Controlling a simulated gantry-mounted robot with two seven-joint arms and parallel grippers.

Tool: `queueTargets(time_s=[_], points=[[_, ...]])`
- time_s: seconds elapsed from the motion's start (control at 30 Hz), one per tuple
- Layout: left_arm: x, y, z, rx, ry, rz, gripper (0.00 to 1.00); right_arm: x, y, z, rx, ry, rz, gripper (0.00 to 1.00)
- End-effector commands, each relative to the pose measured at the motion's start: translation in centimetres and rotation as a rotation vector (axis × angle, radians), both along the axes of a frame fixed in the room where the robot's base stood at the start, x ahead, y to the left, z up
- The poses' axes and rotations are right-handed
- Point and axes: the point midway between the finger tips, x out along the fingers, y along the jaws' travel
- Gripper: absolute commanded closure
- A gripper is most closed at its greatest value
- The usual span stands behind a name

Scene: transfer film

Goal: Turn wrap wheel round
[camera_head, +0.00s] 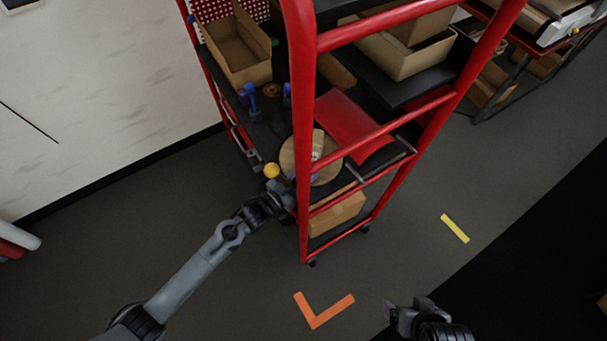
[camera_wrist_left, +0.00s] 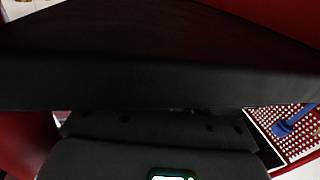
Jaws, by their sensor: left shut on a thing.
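The wrap wheel (camera_head: 296,155), a round tan disc with a pale hub, sits on the dark lower shelf of the red rack in the head view. A red rack post hides part of it. My left gripper (camera_head: 308,178) is at the wheel's lower edge, shut on the wheel; the post partly hides the fingers. In the left wrist view a dark slab (camera_wrist_left: 160,65) fills the upper part, and neither the wheel nor the fingertips can be made out. My right gripper (camera_head: 390,311) is low in the head view, away from the rack; its opening is unclear.
The red rack (camera_head: 305,110) has posts and rails close around my left gripper. A yellow ball-shaped knob (camera_head: 271,170) is beside it. A cardboard box (camera_head: 337,212) stands below the wheel. Blue tools (camera_head: 252,99) stand behind. The floor near my right gripper is clear.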

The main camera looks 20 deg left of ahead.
Motion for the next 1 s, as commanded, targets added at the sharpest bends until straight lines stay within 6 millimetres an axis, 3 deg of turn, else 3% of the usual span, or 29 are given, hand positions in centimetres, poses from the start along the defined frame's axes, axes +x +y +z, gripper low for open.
queueTargets(time_s=[0.23, 0.27, 0.37, 0.77, 1.0], points=[[0.0, 0.0, -0.2, 0.002, 0.003, 0.000, 1.00, 0.0, -0.1, 0.0, -0.005, 0.000, 0.004, 0.06], [0.0, 0.0, -0.2, 0.002, 0.003, 0.000, 0.64, 0.0, -0.2, -0.1, -0.007, 0.000, 0.004, 0.06], [0.0, 0.0, -0.2, 0.002, 0.003, 0.000, 0.50, 0.0, -0.2, -0.1, -0.009, 0.000, 0.005, 0.06], [-0.5, 0.3, -0.1, 0.001, 0.002, 0.001, 0.50, 0.0, -0.2, 0.0, -0.008, 0.000, 0.006, 0.06], [-3.3, 2.1, -0.2, 0.002, 0.005, 0.001, 0.50, 0.0, -0.1, 0.1, -0.004, 0.000, 0.003, 0.06]])
